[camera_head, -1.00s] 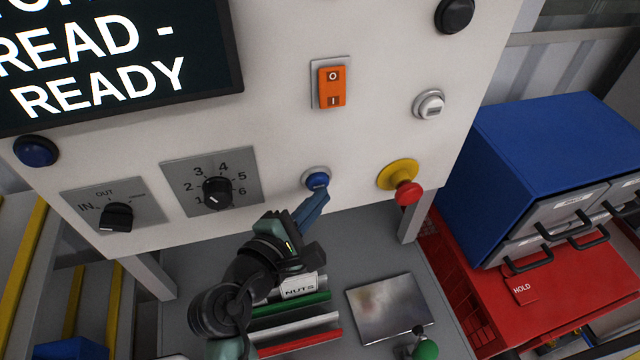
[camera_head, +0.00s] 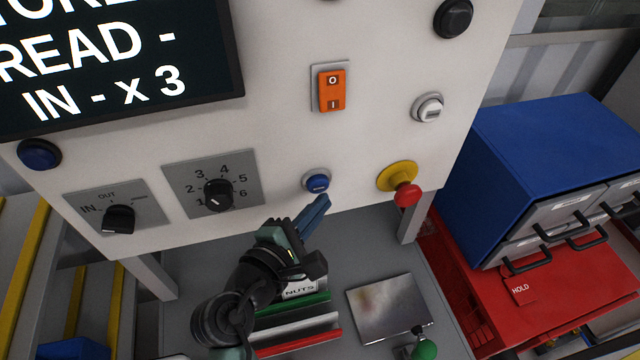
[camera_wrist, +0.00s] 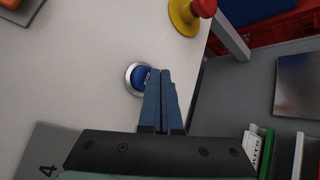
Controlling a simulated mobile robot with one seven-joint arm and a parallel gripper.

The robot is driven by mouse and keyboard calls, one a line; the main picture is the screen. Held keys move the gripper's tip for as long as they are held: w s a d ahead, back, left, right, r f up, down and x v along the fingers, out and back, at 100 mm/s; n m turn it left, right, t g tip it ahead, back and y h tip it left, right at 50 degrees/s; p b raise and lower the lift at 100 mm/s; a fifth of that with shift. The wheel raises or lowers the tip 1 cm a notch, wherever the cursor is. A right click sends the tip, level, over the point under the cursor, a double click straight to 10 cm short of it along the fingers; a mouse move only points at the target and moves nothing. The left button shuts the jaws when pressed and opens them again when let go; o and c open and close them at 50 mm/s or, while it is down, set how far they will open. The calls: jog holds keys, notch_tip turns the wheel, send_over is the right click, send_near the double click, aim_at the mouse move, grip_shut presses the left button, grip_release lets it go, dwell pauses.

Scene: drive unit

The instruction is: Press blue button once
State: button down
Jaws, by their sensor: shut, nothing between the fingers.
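The blue button (camera_head: 317,182) sits in a silver ring low on the white panel (camera_head: 290,140). My gripper (camera_head: 324,200) is shut and empty, its blue fingers pointing up toward the panel. In the head view the fingertips are just below and right of the button, with a small gap showing. In the wrist view the blue button (camera_wrist: 140,78) shows left of the fingertips (camera_wrist: 160,72), which cover its right edge. The screen (camera_head: 110,60) reads "READ - IN - x 3", with a cropped line above.
A second blue button (camera_head: 38,153) is at the panel's far left. Two dials (camera_head: 217,194) (camera_head: 118,218), an orange switch (camera_head: 332,90), a white button (camera_head: 428,107) and a red mushroom knob (camera_head: 407,194) on a yellow base surround the area. A grey shelf lies below.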

jog(key=shift+s, duration=0.2)
jog(key=s+d+p, duration=0.2)
jog(key=s, duration=0.3)
jog(key=shift+s, duration=0.35)
dwell(0.9)
